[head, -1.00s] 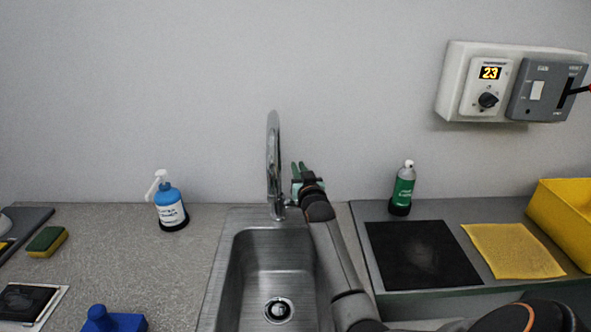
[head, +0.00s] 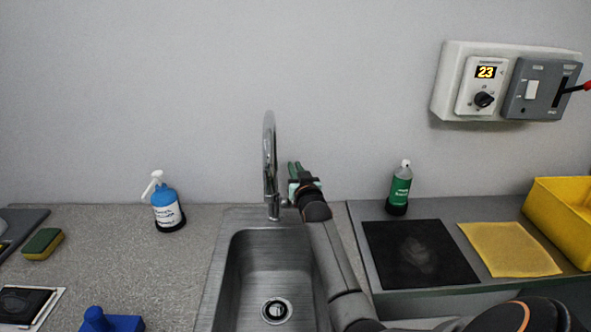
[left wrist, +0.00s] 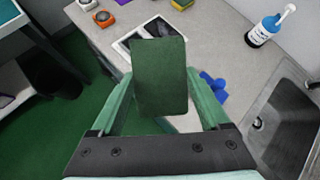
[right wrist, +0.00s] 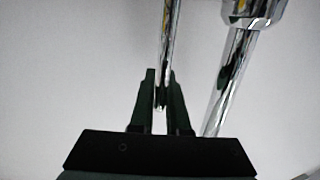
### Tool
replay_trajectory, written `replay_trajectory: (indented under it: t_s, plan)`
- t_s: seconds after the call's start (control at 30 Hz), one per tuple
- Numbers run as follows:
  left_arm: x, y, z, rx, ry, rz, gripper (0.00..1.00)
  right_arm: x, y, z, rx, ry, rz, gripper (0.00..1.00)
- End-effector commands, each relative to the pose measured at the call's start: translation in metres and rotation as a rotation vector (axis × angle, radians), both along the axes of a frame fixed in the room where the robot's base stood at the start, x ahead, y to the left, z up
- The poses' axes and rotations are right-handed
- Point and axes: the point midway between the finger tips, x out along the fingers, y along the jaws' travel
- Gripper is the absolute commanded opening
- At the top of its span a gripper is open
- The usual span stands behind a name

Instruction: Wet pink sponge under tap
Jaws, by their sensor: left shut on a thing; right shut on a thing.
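My left gripper (left wrist: 158,108) shows only in its own wrist view. It is shut on a block with a dark green face (left wrist: 160,75), like a sponge's scouring side; no pink shows on it. The chrome tap (head: 270,165) stands at the back of the steel sink (head: 232,270), and no water is visible. My right gripper (head: 294,175) is at the tap's right side. In the right wrist view its fingers (right wrist: 162,90) are shut on a thin chrome rod (right wrist: 166,45), apparently the tap's lever. The sink basin is empty, with a drain at its bottom.
A blue soap bottle (head: 167,210) stands left of the sink, a green bottle (head: 400,188) right of it. A yellow-green sponge (head: 43,243) and a blue object (head: 112,322) lie on the left counter. A black mat (head: 420,252), yellow cloth (head: 508,249) and yellow bin (head: 560,215) lie right.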

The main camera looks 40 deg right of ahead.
Motion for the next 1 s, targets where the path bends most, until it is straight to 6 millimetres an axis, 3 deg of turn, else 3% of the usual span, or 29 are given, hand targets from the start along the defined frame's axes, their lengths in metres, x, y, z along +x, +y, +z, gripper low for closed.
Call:
replay_trajectory:
  t_s: [0.17,0.4,0.73,0.77,1.0]
  plan:
    - [0.0,0.0,-0.002,0.0,0.0,0.0,0.35,-0.001,0.001,-0.003,-0.002,-0.002,0.001,0.0]
    - [0.0,0.0,-0.023,0.0,0.0,0.0,0.35,-0.008,0.008,-0.003,-0.071,-0.083,0.0,0.0]
    - [0.0,0.0,-0.022,0.0,0.0,0.0,0.35,-0.01,0.009,0.002,-0.084,-0.099,0.0,0.0]
    - [0.0,0.0,-0.022,0.0,0.0,0.0,0.35,-0.01,0.008,0.002,-0.084,-0.099,0.0,0.15]
    - [0.0,0.0,-0.022,0.0,0.0,0.0,0.35,-0.01,0.009,0.002,-0.085,-0.1,0.0,0.42]
